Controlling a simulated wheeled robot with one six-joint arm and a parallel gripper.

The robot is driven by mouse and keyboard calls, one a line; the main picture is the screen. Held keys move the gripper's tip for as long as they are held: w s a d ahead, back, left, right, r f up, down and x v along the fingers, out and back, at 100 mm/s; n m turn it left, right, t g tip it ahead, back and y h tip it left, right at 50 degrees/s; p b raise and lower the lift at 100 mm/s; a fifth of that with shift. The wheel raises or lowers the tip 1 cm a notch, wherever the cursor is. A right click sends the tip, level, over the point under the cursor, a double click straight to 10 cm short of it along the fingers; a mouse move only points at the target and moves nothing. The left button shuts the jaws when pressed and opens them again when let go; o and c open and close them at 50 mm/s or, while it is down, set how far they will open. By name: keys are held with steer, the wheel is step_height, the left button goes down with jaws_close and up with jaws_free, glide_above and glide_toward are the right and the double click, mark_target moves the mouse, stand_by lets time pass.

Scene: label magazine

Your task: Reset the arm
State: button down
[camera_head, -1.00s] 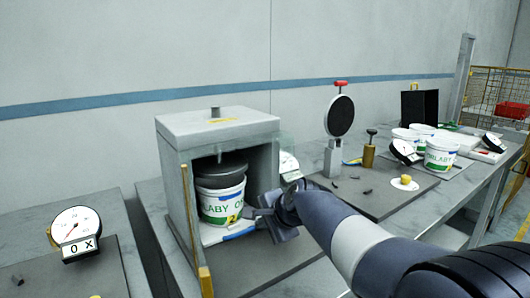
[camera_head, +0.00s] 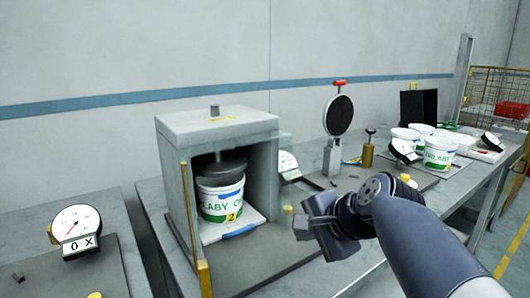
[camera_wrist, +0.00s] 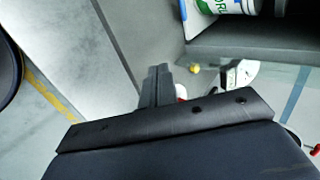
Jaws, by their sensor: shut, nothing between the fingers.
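My gripper (camera_head: 312,219) is in front of the right side of the grey box-shaped press (camera_head: 217,122), over the bench. Its fingers are shut and empty; they also show in the wrist view (camera_wrist: 157,86). A white tub (camera_head: 221,205) with green lettering and a yellow "2" stands upright inside the press under a dark round plate (camera_head: 220,168). The tub shows partly at the top of the wrist view (camera_wrist: 232,6). My gripper is apart from the tub and the press.
A dial gauge (camera_head: 76,230) marked "0 X" stands on the left bench. A round black disc (camera_head: 338,116) on a stand, a brass weight (camera_head: 368,154) and several white tubs (camera_head: 440,152) stand along the right bench. A yellow post (camera_head: 203,280) is at the press's front left.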

steer(key=shift+w+a+r+g+h+p, duration=0.2)
steer(key=shift+w+a+r+g+p, duration=0.3)
steer(key=shift+p, duration=1.2)
steer(key=shift+w+a+r+g+h+p, duration=0.25)
steer(key=shift+w+a+g+p, duration=0.45)
steer(key=shift+p, duration=0.95)
steer(key=shift+w+a+r+g+h+p, duration=0.15)
steer(key=shift+a+r+g+p, duration=0.45)
steer(key=shift+p, duration=1.1)
steer(key=shift+a+f, duration=0.25)
steer(key=shift+f, duration=0.1)
